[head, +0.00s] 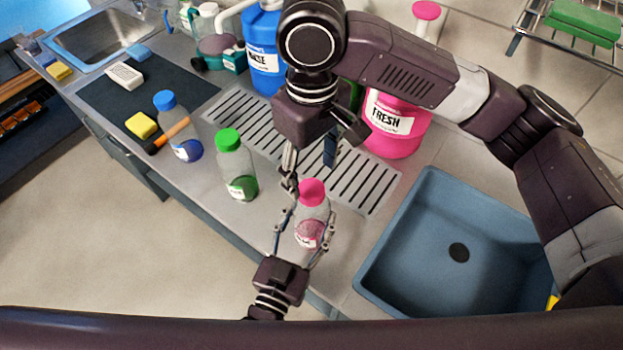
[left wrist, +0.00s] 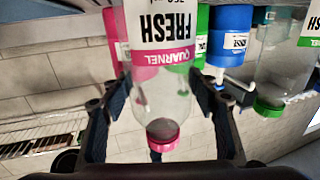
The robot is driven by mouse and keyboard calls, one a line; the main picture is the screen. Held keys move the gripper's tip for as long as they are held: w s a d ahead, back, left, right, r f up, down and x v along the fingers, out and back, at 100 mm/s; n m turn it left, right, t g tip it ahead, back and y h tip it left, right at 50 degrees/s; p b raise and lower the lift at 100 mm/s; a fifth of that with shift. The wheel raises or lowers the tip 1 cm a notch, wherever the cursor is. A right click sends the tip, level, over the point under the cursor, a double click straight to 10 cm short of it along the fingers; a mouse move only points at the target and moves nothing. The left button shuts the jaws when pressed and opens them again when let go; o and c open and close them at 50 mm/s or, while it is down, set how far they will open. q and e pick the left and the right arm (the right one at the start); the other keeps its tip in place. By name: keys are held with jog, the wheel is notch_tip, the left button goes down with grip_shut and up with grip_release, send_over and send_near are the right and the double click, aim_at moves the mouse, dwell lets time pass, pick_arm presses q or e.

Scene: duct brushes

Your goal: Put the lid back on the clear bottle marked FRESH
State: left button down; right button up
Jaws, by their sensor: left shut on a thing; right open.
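The clear FRESH bottle (head: 311,228) stands upright near the counter's front edge, with pink liquid low inside. Its pink lid (head: 312,191) sits on the bottle's mouth; whether it is fully tight I cannot tell. In the left wrist view, the bottle (left wrist: 158,75) appears upside down, with its FRESH label and the pink lid (left wrist: 162,134) on the neck. My left gripper (head: 305,230) is shut around the bottle's body. My right gripper (head: 309,167) is open and empty, pointing down just above and behind the lid, and seems apart from it.
A green-lidded bottle (head: 237,170) and a blue-lidded bottle (head: 178,128) stand to the left. A large pink FRESH jug (head: 393,130) and a blue jug (head: 262,55) stand behind the slotted drainer (head: 365,185). A blue sink (head: 400,262) is at right.

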notch_tip(320, 180, up, 8)
jog(key=shift+f, duration=0.25)
pick_arm(q)
jog(key=c, duration=0.7)
grip_release()
jog(key=v, duration=1.2)
